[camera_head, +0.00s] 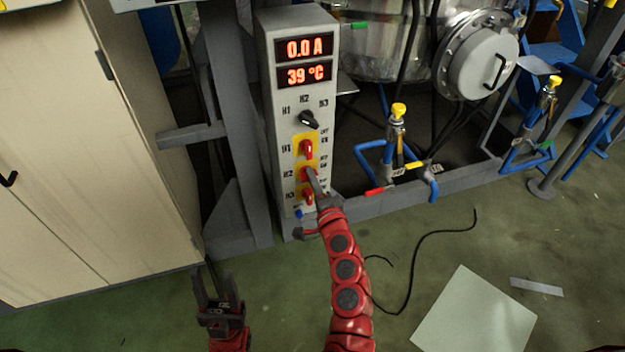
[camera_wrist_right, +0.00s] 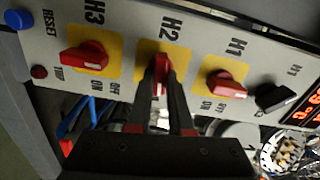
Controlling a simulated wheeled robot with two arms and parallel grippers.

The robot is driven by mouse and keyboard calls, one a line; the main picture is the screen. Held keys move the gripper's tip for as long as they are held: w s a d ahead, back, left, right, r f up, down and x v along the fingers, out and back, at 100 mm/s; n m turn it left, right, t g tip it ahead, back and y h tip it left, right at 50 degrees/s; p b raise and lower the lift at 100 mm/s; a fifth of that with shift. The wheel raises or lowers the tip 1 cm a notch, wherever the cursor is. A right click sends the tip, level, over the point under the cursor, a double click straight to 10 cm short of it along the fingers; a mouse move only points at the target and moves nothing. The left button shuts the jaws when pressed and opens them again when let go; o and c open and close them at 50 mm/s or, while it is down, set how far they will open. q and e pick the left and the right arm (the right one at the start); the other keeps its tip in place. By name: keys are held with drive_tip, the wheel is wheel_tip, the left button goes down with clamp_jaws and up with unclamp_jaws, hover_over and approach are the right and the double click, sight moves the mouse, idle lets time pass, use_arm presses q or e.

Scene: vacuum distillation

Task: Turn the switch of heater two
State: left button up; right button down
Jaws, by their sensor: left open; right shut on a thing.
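The grey control box (camera_head: 265,110) carries three red rotary switches on yellow plates, labelled H1, H2 and H3. The H2 switch (camera_head: 304,174) is the middle one; it also shows in the right wrist view (camera_wrist_right: 163,66), partly hidden by my fingers. My right gripper (camera_head: 311,180) is at the H2 switch; in the right wrist view its fingers (camera_wrist_right: 161,82) are shut on the red handle from both sides. The fingers hide much of the handle, so its exact setting is unclear. My left gripper (camera_head: 218,290) is open and empty, low at the left, away from the box.
The H1 switch (camera_wrist_right: 226,84) and H3 switch (camera_wrist_right: 84,58) sit close on either side of my right fingers. A black selector knob (camera_head: 308,119) is above, under displays (camera_head: 304,60) reading 0.0 A and 39 °C. A beige cabinet (camera_head: 80,150) stands left; a black cable (camera_head: 412,258) lies on the floor.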

drive_tip(key=shift+f+m, duration=0.1)
drive_tip(key=shift+m, duration=0.6)
drive_tip(key=c, duration=0.8)
unclamp_jaws()
drive_tip(key=p+v, duration=0.1)
drive_tip(key=v, duration=1.6)
drive_tip(key=shift+s, duration=0.2)
